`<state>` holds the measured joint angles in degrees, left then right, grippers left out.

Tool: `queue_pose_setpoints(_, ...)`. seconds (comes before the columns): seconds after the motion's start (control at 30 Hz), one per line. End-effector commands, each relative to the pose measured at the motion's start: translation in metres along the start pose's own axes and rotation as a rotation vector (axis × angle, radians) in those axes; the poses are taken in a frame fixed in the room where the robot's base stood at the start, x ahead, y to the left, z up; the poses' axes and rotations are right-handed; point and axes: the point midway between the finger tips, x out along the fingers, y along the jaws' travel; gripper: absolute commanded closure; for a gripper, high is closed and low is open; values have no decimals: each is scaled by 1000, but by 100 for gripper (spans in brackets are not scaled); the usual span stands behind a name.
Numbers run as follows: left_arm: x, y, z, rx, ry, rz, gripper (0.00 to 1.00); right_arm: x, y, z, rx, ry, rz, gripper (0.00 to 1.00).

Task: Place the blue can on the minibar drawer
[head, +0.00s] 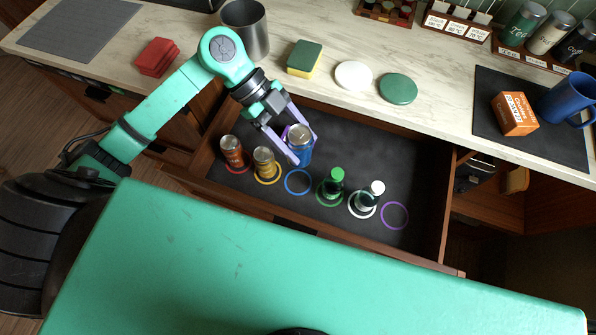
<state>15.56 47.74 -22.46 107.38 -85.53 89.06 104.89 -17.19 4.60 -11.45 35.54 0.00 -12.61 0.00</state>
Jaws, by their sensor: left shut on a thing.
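The blue can (302,152) is held upright between the fingers of my left gripper (299,147). It is over the open minibar drawer (375,164), just behind the empty blue ring (298,182) as seen in the head view. I cannot tell whether the can touches the drawer floor. To its left, a red-brown can (234,151) stands on the red ring and a gold can (265,163) on the yellow ring. My right gripper does not show.
A green-capped bottle (333,184) and a white-capped bottle (367,196) stand on rings right of the blue ring. The purple ring (395,215) is empty. The counter behind holds a metal cup (246,28), a sponge (304,58), coasters, an orange box (514,114) and a blue mug (567,98).

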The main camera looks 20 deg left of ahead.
Motion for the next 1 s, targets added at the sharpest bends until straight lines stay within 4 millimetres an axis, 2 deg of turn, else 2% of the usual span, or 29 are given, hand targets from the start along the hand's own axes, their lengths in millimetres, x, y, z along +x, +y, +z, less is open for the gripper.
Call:
queue_pose_setpoints(0.2, 52, 1, 50, -3, 5, 4, 100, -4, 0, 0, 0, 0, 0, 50)
queue_pose_setpoints(0.3, 68, 1, 67, -1, 4, 4, 100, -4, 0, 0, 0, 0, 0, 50)
queue_pose_setpoints(0.6, 105, 0, 103, 2, 4, 4, 100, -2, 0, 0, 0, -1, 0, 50)
queue_pose_setpoints(0.8, 107, 1, 106, 4, 1, 4, 100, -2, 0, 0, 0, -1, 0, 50)
queue_pose_setpoints(0.83, 107, 1, 106, 3, 0, 4, 26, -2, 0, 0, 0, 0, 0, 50)
queue_pose_setpoints(0.9, 107, 1, 106, 3, 0, 5, 4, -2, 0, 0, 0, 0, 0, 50)
queue_pose_setpoints(1.0, 106, 1, 106, 3, 0, 4, 4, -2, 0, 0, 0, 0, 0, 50)
